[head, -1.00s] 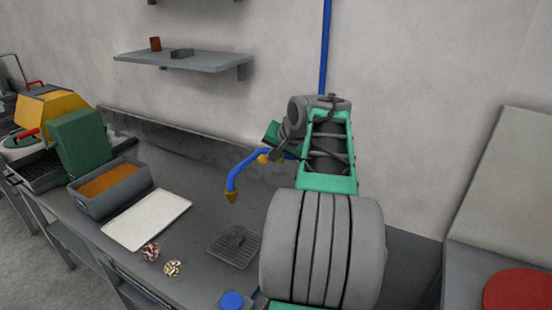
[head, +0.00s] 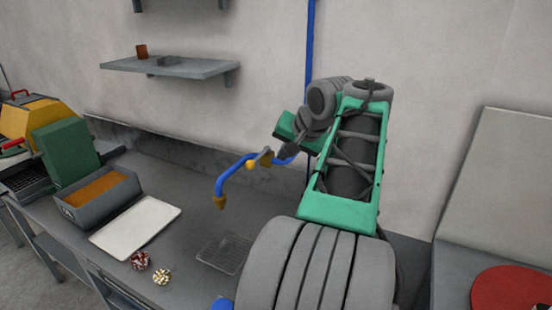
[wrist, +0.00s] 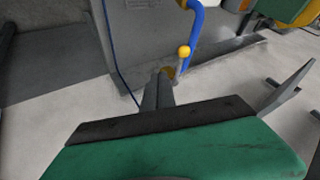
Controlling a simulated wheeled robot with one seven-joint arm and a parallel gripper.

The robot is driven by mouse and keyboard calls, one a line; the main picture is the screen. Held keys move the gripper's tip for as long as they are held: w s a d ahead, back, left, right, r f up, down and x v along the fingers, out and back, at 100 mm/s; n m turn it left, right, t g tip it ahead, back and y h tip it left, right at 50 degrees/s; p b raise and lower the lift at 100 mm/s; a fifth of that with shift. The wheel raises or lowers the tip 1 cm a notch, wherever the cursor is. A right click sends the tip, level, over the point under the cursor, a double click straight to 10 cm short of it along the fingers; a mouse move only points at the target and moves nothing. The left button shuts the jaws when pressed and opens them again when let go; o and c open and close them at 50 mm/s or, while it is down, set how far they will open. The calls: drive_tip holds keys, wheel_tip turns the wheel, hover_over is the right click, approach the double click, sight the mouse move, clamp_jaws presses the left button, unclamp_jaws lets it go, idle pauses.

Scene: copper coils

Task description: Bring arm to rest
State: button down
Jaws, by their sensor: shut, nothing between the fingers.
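My gripper shows in the wrist view (wrist: 160,88) with its two dark fingers together and nothing between them. In the head view my arm is raised over the right part of the counter, folded, with the green hand near the wall. The fingers point down and left close to the blue tap pipe (head: 232,172). The pipe with its yellow knob also shows in the wrist view (wrist: 194,30), just beyond the fingertips. I cannot tell whether they touch it.
The counter (head: 185,240) holds a grey bin of orange-brown stuff (head: 72,205), a white tray (head: 133,227), two patterned balls (head: 140,260) and a sink grate (head: 224,253). A shelf (head: 170,68) hangs on the wall. A red disc (head: 512,290) lies at right.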

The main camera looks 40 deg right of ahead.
drive_tip(key=shift+a+r, duration=0.1)
drive_tip(key=shift+r, duration=0.05)
drive_tip(key=s+d+f+n+g, duration=0.25)
drive_tip(key=s+f, duration=0.55)
drive_tip(key=f, duration=0.5)
drive_tip(key=s+a+f+g, duration=0.2)
drive_tip(key=s+a+f, duration=0.1)
drive_tip(key=a+f, duration=0.3)
drive_tip(key=a+f+n+g, duration=0.15)
drive_tip(key=a+f, duration=0.25)
drive_tip(key=a, duration=0.9)
drive_tip(key=w+a+r+n+t+y, duration=0.1)
drive_tip(key=a+n, duration=0.3)
drive_tip(key=a, duration=0.5)
drive_tip(key=w+a+r+n+t+y, duration=0.1)
drive_tip(key=w+a+n, duration=0.3)
drive_tip(key=a, duration=0.5)
drive_tip(key=shift+r, duration=0.5)
drive_tip(key=shift+w, duration=0.15)
